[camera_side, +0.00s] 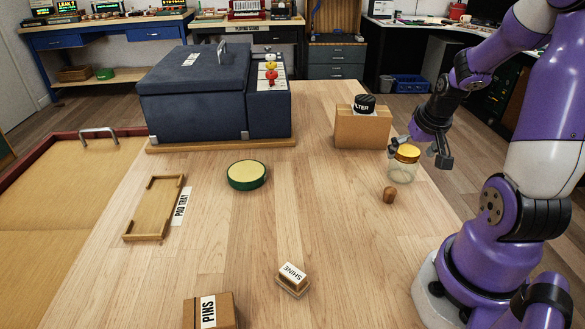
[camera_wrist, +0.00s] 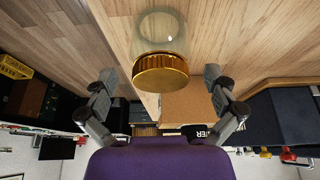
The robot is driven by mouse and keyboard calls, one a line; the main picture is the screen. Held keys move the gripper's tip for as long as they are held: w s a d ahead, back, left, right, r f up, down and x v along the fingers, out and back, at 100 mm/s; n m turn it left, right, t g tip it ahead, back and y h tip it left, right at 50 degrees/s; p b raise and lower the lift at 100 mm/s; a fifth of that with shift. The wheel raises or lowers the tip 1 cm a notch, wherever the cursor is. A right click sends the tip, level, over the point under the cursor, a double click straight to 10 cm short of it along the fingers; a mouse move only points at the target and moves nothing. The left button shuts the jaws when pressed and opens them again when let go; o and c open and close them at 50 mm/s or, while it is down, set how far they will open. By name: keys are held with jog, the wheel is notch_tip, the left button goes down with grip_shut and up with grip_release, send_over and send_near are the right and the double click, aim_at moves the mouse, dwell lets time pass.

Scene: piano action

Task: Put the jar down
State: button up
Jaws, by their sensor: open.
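The jar (camera_side: 403,165) is clear glass with a gold lid. It stands upright on the wooden table near the right edge, in front of a cardboard box. It also shows in the wrist view (camera_wrist: 160,52), upside down in the picture, with its gold lid towards my gripper. My gripper (camera_side: 418,150) is at the jar's lid height in the side view. In the wrist view my gripper's fingers (camera_wrist: 160,77) are spread wide, one on each side of the jar, with a gap to the lid on both sides. The jar looks empty.
A cardboard box (camera_side: 362,130) with a black FILTER item (camera_side: 365,104) stands behind the jar. A small brown wooden piece (camera_side: 390,195) lies just in front. A green round tin (camera_side: 247,175), pad tray (camera_side: 155,208) and dark blue case (camera_side: 195,95) are further left.

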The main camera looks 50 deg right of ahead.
jog(key=v, duration=0.7)
jog(key=w+a+r+n+t+y, duration=0.1)
jog(key=a+n, duration=0.3)
jog(key=a, duration=0.6)
jog(key=w+a+r+n+t+y, duration=0.1)
jog(key=a+r+n, duration=0.3)
jog(key=a, duration=0.7)
jog(key=shift+w+r+n+y, duration=0.2)
jog(key=shift+w+n+y, duration=0.1)
jog(key=shift+n+y, duration=0.25)
